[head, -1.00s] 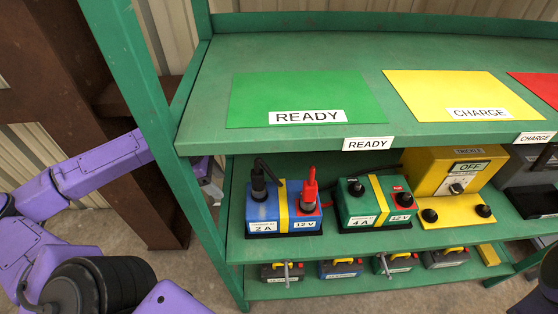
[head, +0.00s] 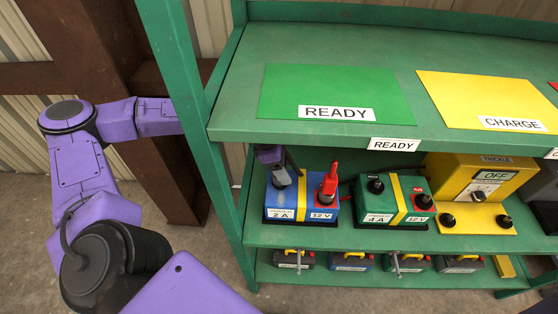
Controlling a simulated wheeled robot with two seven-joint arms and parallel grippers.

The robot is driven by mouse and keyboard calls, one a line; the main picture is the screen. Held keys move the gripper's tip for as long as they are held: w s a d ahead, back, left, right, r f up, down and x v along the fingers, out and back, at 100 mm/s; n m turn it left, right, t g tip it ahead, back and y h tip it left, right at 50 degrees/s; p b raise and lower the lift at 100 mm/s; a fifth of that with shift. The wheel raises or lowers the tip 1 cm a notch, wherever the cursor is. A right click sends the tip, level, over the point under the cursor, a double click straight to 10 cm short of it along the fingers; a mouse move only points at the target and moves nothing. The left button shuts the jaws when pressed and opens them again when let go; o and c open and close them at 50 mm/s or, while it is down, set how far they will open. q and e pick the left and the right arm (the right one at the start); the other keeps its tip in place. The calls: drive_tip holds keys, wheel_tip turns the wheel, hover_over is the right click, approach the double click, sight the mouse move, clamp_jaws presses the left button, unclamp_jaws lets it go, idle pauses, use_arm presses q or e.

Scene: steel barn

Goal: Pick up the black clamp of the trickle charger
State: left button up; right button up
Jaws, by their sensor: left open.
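The yellow trickle charger (head: 480,180) stands on the middle shelf with its sign reading OFF. A blue 2 A battery (head: 300,206) stands left of it, with a red clamp (head: 329,184) upright on its right terminal. My left gripper (head: 281,179) has reached in past the green post and is open, with its fingers over the battery's left terminal. The black clamp is at that spot, mostly hidden by the gripper; its black cable (head: 292,161) shows just to the right. I cannot tell whether the fingers touch the clamp. My right gripper is not in view.
A green 4 A battery (head: 391,202) stands between the blue battery and the charger. The top shelf (head: 300,50) overhangs the gripper, and the green post (head: 190,110) stands close to my left arm. Several small batteries sit on the bottom shelf.

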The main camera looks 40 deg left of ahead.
use_arm(q)
drive_tip(key=shift+a, duration=0.1)
clamp_jaws()
drive_tip(key=shift+r, duration=0.1)
